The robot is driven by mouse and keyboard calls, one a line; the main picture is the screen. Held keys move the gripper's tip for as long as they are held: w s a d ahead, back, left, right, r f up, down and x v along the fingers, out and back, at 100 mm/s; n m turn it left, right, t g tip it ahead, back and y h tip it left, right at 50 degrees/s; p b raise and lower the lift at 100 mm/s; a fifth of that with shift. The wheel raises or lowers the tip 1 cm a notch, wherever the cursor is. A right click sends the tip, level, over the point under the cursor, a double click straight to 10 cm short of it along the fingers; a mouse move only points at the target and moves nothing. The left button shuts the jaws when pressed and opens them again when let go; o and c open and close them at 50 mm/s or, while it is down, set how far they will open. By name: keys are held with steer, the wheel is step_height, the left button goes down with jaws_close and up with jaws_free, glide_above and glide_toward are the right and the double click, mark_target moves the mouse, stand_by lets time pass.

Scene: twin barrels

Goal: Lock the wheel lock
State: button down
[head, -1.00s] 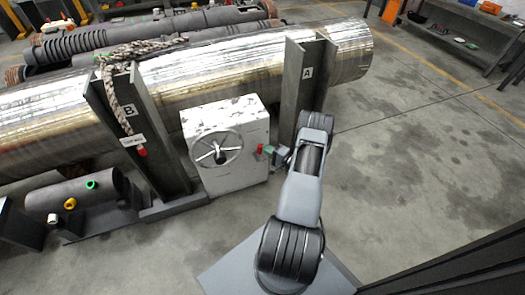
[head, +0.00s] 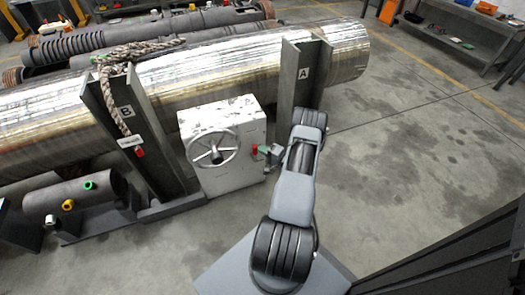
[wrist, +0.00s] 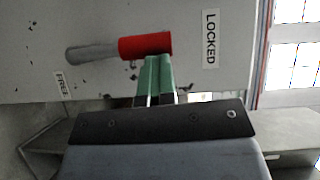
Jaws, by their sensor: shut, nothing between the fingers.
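The wheel lock is a small lever with a grey shaft and a red grip (wrist: 145,45) on the face of a white box. In the wrist view it lies nearly level, its grey end near the FREE label (wrist: 65,85) and its red end toward the LOCKED label (wrist: 210,38), with a gap before that label. My gripper (wrist: 153,60) is shut and empty. Its green fingertips are at the lower edge of the red grip; contact cannot be told. In the head view the red grip (head: 255,150) shows beside my gripper (head: 266,150), right of the handwheel (head: 213,148).
The white box (head: 235,183) stands between post B (head: 140,130) and post A (head: 295,85), before a large metal barrel (head: 210,85). A rope (head: 115,90) with a tag hangs on post B. Floor to the right is clear.

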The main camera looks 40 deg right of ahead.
steer(key=d+v, duration=0.2)
steer(key=v, duration=1.1)
steer(key=shift+w+d+f+p, duration=0.25)
steer(key=shift+w+d+p, duration=0.05)
steer(key=shift+w, duration=0.05)
steer(key=w+a+r+n+g+y+p, duration=0.25)
steer(key=a+r+g+p, duration=0.35)
steer(key=r, duration=0.5)
steer(key=w+a+r+n+g+y+p, duration=0.2)
steer(key=w+a+r+n+p, duration=0.15)
steer(key=a+r, duration=0.6)
steer(key=w+a+r+n+g+y+p, duration=0.25)
steer(key=a+r+g+p, duration=0.25)
steer(key=r, duration=0.7)
steer(key=s+a+r+n+h+p, duration=0.2)
steer(key=s+a+r+h+p, duration=0.1)
steer(key=r, duration=0.7)
steer(key=s+a+r+n+h+p, duration=0.2)
steer(key=s+a+r+h+p, duration=0.2)
steer(key=a+r+p, duration=0.3)
steer(key=s+a+r+n+h+p, duration=0.2)
steer(key=r+p, duration=0.5)
steer(key=r, duration=0.6)
steer(key=s+a+h, duration=0.1)
steer(key=s+a, duration=0.1)
steer(key=a, duration=0.1)
steer(key=shift+s+a+g+h, duration=0.15)
steer(key=shift+s+g+h, duration=0.15)
steer(key=shift+s+h, duration=0.1)
